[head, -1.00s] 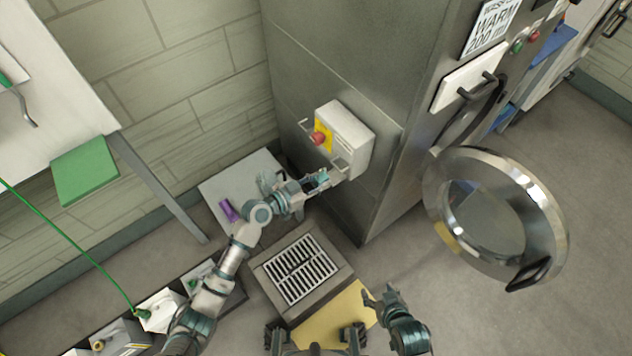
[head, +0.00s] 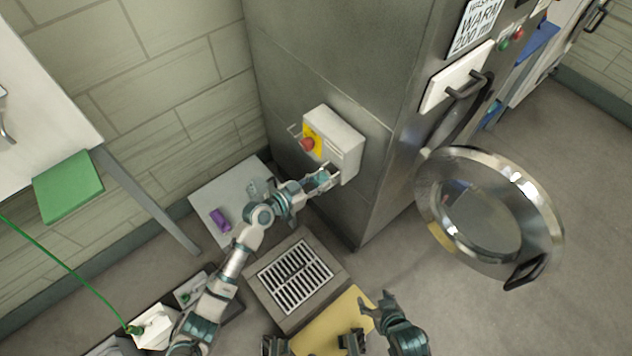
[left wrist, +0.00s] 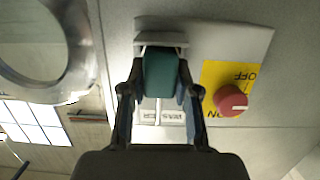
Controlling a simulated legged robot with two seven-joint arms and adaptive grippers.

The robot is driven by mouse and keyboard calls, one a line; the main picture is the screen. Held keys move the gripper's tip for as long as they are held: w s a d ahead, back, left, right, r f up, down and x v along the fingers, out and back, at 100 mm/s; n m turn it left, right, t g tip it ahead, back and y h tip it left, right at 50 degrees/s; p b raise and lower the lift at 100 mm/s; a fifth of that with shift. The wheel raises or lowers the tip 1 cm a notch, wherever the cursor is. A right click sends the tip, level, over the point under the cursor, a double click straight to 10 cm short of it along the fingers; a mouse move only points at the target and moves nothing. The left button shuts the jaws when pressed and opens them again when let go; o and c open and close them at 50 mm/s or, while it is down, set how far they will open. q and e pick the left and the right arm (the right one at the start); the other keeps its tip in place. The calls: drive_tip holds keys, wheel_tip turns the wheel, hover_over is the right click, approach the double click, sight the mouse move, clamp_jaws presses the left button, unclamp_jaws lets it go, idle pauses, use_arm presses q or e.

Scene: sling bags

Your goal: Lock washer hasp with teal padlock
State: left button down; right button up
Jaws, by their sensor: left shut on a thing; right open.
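The teal padlock (left wrist: 159,75) is held between the fingers of my left gripper (left wrist: 160,95). In the head view my left gripper (head: 322,181) is at the lower edge of the white switch box (head: 340,140) on the steel washer's side, and the padlock is small there. In the left wrist view a grey metal hasp (left wrist: 162,38) is directly above the padlock's top, overlapping or touching it. The shackle is hidden, so I cannot tell whether it passes through. A red knob (left wrist: 230,101) on a yellow plate is beside them. My right gripper (head: 377,304) is open and empty, low over the floor.
The round washer door (head: 490,215) hangs open at the right. A floor drain grate (head: 296,275) lies below my left arm. A purple object (head: 220,219) sits on a pale grey surface (head: 207,198) by the wall. A green pad (head: 68,186) is at the bench edge.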

use_arm(q)
drive_tip(key=shift+b+x, duration=0.3)
drive_tip(key=shift+x, duration=0.6)
drive_tip(key=shift+r, duration=0.25)
drive_tip(key=shift+f, duration=0.2)
drive_tip(key=shift+c, duration=0.7)
unclamp_jaws()
drive_tip(key=shift+f+v, duration=0.25)
drive_tip(key=shift+v, duration=0.95)
drive_tip(key=shift+f+v, duration=0.25)
drive_tip(key=shift+v, duration=0.9)
drive_tip(key=shift+f+v, duration=0.2)
drive_tip(key=shift+v, duration=0.9)
